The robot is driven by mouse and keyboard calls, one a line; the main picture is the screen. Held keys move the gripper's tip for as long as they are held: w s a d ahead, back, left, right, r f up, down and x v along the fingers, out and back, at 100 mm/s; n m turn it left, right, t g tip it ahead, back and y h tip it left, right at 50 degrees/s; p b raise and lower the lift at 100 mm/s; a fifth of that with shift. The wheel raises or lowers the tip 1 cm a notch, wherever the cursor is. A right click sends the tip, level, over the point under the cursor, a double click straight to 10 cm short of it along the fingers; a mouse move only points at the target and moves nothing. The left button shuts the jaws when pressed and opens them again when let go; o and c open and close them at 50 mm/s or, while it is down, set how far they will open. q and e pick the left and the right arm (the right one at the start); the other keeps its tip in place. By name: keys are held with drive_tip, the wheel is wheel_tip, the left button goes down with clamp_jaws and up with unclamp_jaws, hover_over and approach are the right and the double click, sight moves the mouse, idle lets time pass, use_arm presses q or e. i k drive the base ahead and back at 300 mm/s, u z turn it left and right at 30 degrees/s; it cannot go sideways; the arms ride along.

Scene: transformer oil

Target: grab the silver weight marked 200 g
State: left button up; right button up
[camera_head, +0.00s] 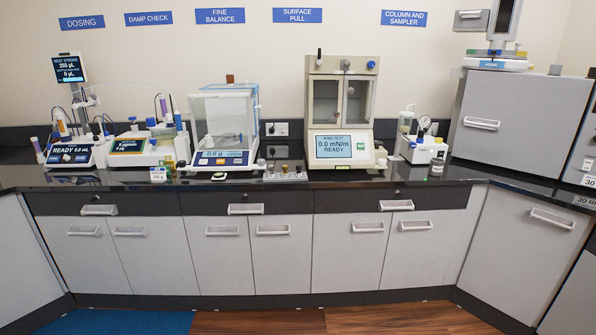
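Small metallic pieces (285,174) lie in a group on the black counter (330,181), between the fine balance (222,127) and the ring test instrument (341,112). A short silvery cylinder (261,163) stands just left of them, beside the balance. They are too small here to read any marking, so I cannot tell which one is the 200 g weight. A small card (158,175) with unclear print stands on the counter in front of the damp check device (140,147). Neither of my grippers is in view.
The dosing device (75,152) stands at the left. A sampler with a round gauge (423,143) stands right of the ring test instrument. Grey cabinets with bar handles (245,209) front the counter. The floor before them is clear, with a blue mat (120,322) at lower left.

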sight(271, 174)
drive_tip(key=z, duration=0.7)
drive_tip(key=i, duration=0.9)
drive_tip(key=z, duration=0.6)
drive_tip(key=i, duration=1.85)
drive_tip(key=u, duration=1.35)
drive_tip(key=i, duration=0.7)
drive_tip(key=u, duration=0.75)
